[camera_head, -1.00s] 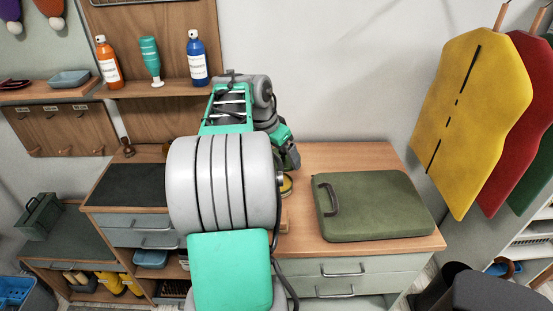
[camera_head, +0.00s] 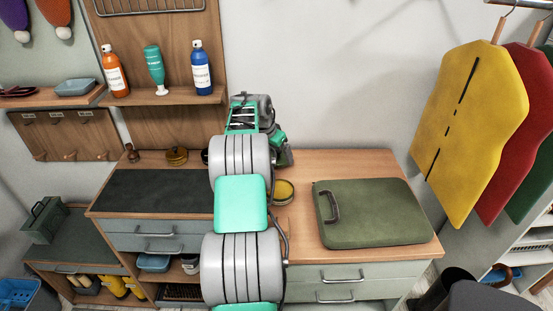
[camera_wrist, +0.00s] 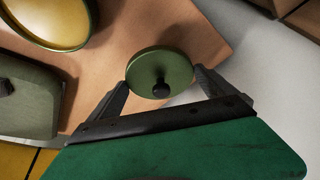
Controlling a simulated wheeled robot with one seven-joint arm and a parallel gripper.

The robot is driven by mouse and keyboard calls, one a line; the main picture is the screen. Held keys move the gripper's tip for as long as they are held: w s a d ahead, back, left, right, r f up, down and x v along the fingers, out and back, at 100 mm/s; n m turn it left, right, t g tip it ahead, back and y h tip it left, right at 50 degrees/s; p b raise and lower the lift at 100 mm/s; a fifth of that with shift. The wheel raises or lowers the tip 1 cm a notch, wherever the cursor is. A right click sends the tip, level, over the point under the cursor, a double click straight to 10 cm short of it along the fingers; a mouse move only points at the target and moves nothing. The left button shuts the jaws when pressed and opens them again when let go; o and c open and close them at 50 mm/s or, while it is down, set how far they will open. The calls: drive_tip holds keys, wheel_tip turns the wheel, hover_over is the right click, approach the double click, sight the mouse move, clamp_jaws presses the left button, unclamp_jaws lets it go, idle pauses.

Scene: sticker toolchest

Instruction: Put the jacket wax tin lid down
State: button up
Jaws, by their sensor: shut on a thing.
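The lid (camera_wrist: 174,64) is a round dark green disc with a small black knob, seen in the wrist view. My gripper (camera_wrist: 163,84) has one finger on each side of it and is shut on its rim. How high the lid is above the wood is unclear. The open jacket wax tin (camera_wrist: 52,14), with yellow wax inside, is at the upper left of the wrist view, apart from the lid. In the head view the tin (camera_head: 284,190) stands on the worktop just right of my arm. My gripper (camera_head: 286,158) is small and dark there, and the lid is hidden.
A green padded seat or case (camera_head: 380,215) with a dark handle lies on the right of the worktop (camera_head: 350,160). Bare wood lies behind it. A dark mat (camera_head: 150,192) covers the left bench. Bottles (camera_head: 202,68) stand on the shelf behind. Yellow and red garments (camera_head: 465,120) hang at right.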

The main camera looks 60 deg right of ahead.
sight(276, 158)
drive_tip(key=shift+d+f, duration=0.1)
drive_tip(key=shift+f, duration=1.8)
drive_tip(key=o, duration=1)
drive_tip(key=shift+c, duration=0.2)
drive_tip(key=shift+r, duration=0.1)
